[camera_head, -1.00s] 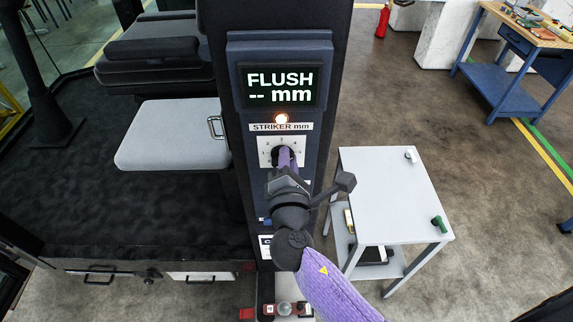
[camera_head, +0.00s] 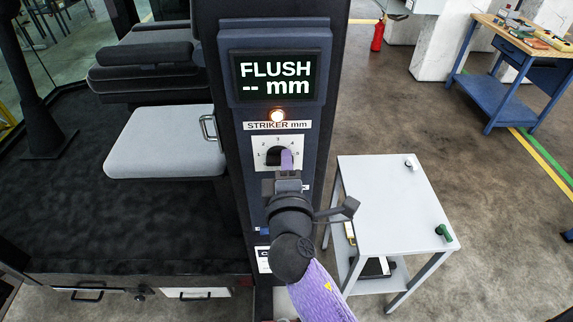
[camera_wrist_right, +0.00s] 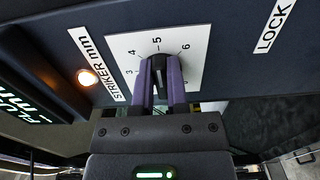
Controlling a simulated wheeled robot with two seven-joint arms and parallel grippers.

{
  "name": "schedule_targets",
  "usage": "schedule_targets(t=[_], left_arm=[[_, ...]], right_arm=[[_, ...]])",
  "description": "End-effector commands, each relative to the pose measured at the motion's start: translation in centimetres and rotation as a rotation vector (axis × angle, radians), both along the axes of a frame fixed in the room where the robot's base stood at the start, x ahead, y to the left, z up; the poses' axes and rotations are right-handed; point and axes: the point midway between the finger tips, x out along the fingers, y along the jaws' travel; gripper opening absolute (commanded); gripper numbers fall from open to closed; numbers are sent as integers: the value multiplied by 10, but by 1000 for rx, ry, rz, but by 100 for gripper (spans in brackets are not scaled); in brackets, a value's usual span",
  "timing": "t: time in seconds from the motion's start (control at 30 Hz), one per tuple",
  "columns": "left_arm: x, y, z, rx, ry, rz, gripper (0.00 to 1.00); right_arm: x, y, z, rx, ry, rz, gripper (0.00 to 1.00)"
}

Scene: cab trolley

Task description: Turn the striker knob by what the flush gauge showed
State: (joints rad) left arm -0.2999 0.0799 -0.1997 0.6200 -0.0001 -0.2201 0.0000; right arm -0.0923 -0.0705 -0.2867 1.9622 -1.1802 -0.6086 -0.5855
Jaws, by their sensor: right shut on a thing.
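The striker knob (camera_head: 273,155) is black and sits on a white dial plate (camera_head: 260,142) under the "STRIKER mm" label. My right gripper (camera_head: 286,161) reaches up to it from below, with purple fingers. In the right wrist view the fingers (camera_wrist_right: 160,84) are shut on the knob (camera_wrist_right: 159,66), one on each side. The dial numbers 3, 4, 5 and 6 show around it, and the knob's end lies near the 5. The flush gauge display (camera_head: 275,78) reads "FLUSH -- mm". My left gripper is not in view.
An orange lamp (camera_head: 277,115) glows between display and label. A "LOCK" label (camera_wrist_right: 275,27) shows in the right wrist view. A white trolley (camera_head: 385,190) with a green-handled item (camera_head: 444,233) stands right of the post. A grey seat (camera_head: 160,140) is to the left.

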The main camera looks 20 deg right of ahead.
Motion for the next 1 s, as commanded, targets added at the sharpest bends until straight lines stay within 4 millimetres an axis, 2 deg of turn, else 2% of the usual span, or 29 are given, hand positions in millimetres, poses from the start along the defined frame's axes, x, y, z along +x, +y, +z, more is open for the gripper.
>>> schedule_targets(t=[0.47,0.5,0.63,1.0], left_arm=[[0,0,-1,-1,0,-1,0],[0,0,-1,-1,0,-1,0],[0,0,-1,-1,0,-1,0],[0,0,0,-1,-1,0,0]], right_arm=[[0,0,-1,9,-2,-1,0],[0,0,-1,9,-2,-1,26],[0,0,0,9,-2,0,53],[1,-1,0,8,-1,0,53]])
